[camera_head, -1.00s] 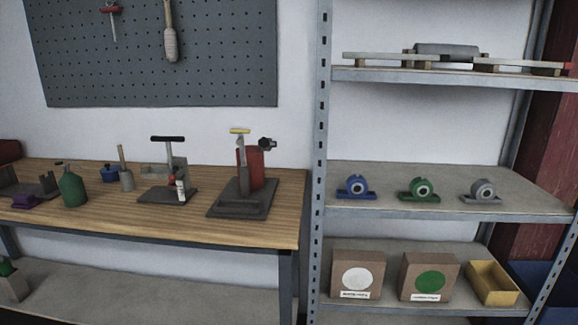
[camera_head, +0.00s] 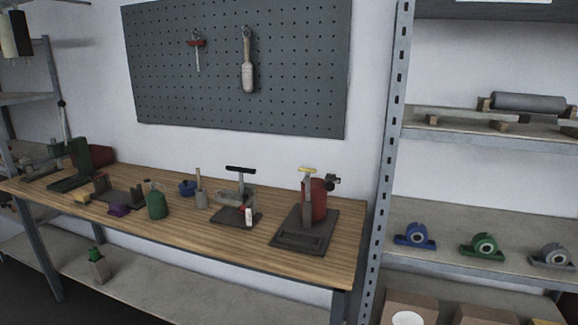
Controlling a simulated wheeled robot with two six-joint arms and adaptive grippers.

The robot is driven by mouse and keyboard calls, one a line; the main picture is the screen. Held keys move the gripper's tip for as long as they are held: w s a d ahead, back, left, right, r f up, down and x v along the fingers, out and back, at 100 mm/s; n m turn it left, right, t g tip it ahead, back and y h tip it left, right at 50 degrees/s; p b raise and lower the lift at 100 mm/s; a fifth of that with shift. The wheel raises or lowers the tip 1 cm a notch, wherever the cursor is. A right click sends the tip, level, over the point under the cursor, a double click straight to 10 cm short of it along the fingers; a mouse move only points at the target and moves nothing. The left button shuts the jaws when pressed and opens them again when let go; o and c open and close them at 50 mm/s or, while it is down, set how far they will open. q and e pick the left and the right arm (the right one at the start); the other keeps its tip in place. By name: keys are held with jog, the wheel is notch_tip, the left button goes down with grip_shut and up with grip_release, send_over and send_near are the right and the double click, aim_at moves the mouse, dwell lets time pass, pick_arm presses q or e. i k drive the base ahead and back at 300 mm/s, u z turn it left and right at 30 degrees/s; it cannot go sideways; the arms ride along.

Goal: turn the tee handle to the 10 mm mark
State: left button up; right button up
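A small device with a black tee handle (camera_head: 240,169) stands on the wooden workbench, on a dark base plate (camera_head: 228,217). A white tag (camera_head: 249,217) is at its front. To its right stands a red cylinder device (camera_head: 319,200) on a dark base, with a yellow-topped tee-shaped post (camera_head: 307,170). I cannot tell which of the two handles is the task's. No 10 mm mark is readable at this distance. Neither of my grippers is in view.
The workbench (camera_head: 180,228) also holds a green bottle (camera_head: 156,205), a blue pot (camera_head: 187,188) and a dark green machine at its left end. A pegboard (camera_head: 300,80) hangs behind. A metal rack (camera_head: 385,160) stands close at the bench's right end.

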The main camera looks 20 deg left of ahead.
aim_at(241, 171)
jog(key=u, duration=0.55)
jog(key=k, duration=0.65)
jog(key=u, duration=1)
jog(key=i, duration=1.4)
jog(key=z, duration=0.7)
